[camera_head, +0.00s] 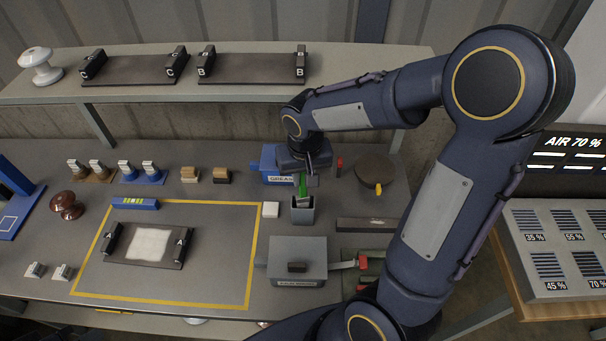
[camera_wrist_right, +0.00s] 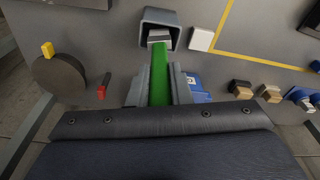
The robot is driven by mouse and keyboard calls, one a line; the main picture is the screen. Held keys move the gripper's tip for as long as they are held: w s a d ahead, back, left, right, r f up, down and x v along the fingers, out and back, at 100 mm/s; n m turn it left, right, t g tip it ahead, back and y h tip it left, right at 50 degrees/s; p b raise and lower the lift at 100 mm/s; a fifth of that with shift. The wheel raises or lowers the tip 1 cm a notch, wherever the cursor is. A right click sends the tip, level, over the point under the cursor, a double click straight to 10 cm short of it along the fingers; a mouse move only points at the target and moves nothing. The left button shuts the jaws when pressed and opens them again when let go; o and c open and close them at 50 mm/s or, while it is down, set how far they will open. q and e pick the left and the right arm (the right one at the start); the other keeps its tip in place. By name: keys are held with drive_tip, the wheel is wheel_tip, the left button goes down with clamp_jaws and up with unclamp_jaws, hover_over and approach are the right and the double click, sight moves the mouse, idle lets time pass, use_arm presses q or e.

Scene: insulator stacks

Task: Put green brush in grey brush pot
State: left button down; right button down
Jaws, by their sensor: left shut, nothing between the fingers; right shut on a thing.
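The green brush (camera_head: 302,187) is held upright between the fingers of my right gripper (camera_head: 306,179). The grey brush pot (camera_head: 302,214) stands on the bench directly below it. In the right wrist view, the green handle (camera_wrist_right: 159,78) runs from the shut fingers towards the pot (camera_wrist_right: 150,17). The brush's pale lower end (camera_wrist_right: 159,36) shows at the pot's mouth; I cannot tell how deep it sits. My left gripper is not seen in either view.
A blue grease box (camera_head: 272,170) stands behind the pot, and a white block (camera_head: 270,210) to its left. A grey box (camera_head: 297,262) is in front. A round brown disc (camera_head: 374,170) lies to the right. The yellow-marked area (camera_head: 220,240) is left, partly bare.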

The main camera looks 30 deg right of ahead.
drive_tip(key=c, duration=1.3)
unclamp_jaws()
drive_tip(key=shift+o, duration=0.2)
drive_tip(key=shift+r, duration=0.1)
wheel_tip(320, 180, up, 8)
drive_tip(key=s, duration=0.1)
drive_tip(key=shift+a+f, duration=0.15)
drive_tip(key=shift+f, duration=0.05)
drive_tip(key=shift+s, duration=0.1)
